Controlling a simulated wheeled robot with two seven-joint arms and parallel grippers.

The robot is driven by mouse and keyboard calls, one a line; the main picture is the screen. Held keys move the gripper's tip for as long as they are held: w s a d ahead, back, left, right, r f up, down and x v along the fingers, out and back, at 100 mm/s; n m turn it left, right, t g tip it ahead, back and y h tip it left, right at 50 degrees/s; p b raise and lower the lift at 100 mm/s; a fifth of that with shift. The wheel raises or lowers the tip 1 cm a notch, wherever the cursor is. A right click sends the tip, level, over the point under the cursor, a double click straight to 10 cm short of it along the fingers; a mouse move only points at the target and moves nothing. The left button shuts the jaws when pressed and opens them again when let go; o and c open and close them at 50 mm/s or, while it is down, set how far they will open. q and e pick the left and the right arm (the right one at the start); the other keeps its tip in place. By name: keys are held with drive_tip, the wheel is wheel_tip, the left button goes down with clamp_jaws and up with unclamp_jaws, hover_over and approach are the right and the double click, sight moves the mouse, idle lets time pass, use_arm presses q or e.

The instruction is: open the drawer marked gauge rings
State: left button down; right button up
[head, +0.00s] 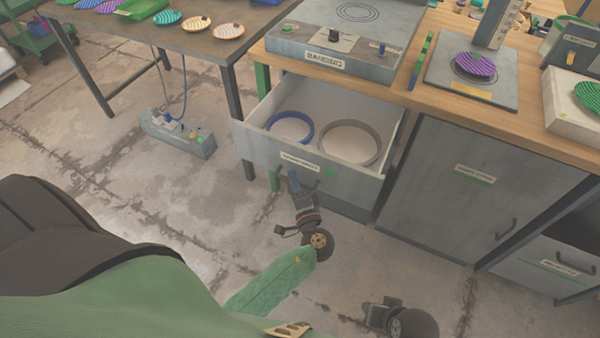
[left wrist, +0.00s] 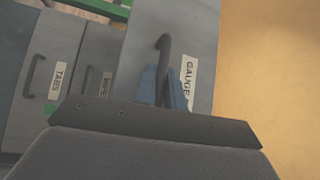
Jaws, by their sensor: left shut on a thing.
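The grey drawer (head: 350,178) under the wooden worktop is pulled out, its inside showing. A blue ring (head: 291,127) and a larger grey-brown ring (head: 350,143) lie in it. Its front label (head: 300,161) is hard to read in the head view; in the left wrist view the label (left wrist: 187,85) begins "GAUGE". My left gripper (head: 294,184) is at the drawer front. In the left wrist view its blue fingers (left wrist: 164,88) are shut on the dark bar handle (left wrist: 163,48). Part of my right gripper (head: 377,312) shows low in the head view, its fingers unclear.
A closed cabinet door (head: 462,190) and a lower drawer (head: 550,268) are to the right. A grey unit marked "BANDING" (head: 340,45) stands on the worktop above. A power box (head: 178,135) with a cable lies on the floor at left.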

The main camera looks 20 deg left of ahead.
use_arm(q)
drive_tip(key=shift+s, duration=0.35)
use_arm(e)
drive_tip(key=shift+w+a, duration=0.1)
drive_tip(key=shift+r, duration=0.1)
use_arm(q)
drive_tip(key=c, duration=1.8)
unclamp_jaws()
drive_tip(key=shift+o, duration=0.2)
